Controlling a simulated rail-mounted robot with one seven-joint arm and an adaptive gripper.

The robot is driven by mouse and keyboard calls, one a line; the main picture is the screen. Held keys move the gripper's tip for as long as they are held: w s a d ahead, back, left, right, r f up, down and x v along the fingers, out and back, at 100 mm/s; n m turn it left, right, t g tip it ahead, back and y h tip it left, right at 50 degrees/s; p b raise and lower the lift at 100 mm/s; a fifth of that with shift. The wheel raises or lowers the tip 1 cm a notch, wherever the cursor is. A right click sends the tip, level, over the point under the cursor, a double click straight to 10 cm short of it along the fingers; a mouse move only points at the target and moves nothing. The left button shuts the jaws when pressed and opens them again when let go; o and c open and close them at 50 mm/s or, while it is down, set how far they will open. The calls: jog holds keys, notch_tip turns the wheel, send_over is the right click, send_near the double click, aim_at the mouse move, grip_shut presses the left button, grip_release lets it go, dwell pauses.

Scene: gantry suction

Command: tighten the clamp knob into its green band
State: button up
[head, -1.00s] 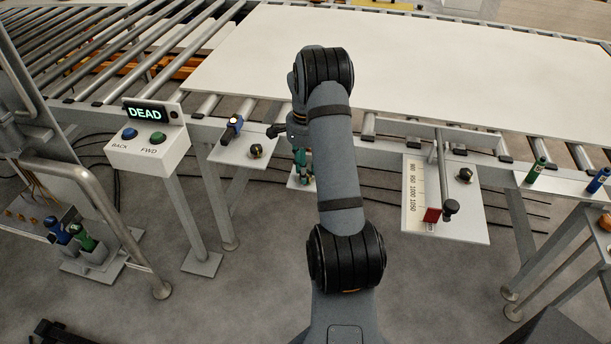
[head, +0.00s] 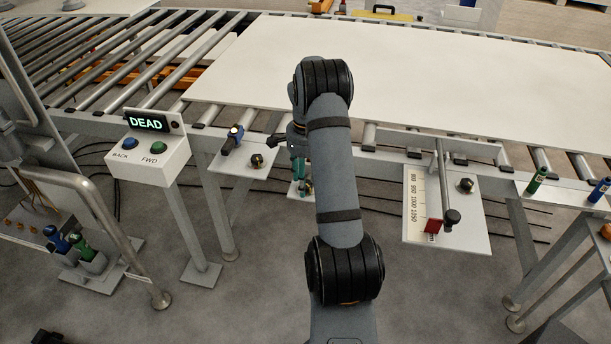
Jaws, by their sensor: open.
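A dark knob (head: 257,160) stands on a small white plate (head: 232,175) left of my arm. A similar dark knob (head: 466,185) stands on the white scale plate (head: 473,222) to the right. I cannot tell which is the clamp knob, and no green band can be made out on either. My gripper (head: 280,140) is open, small in view and partly hidden by my forearm. It appears just right of the left knob, apart from it, with nothing seen in it.
A blue-and-black device (head: 234,137) sits beside the left knob. A control box (head: 148,160) reads DEAD. A teal item (head: 301,180) is partly behind my arm. A large white board (head: 450,80) covers the rollers.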

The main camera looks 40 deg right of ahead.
notch_tip(320, 180, up, 12)
dwell(0.4)
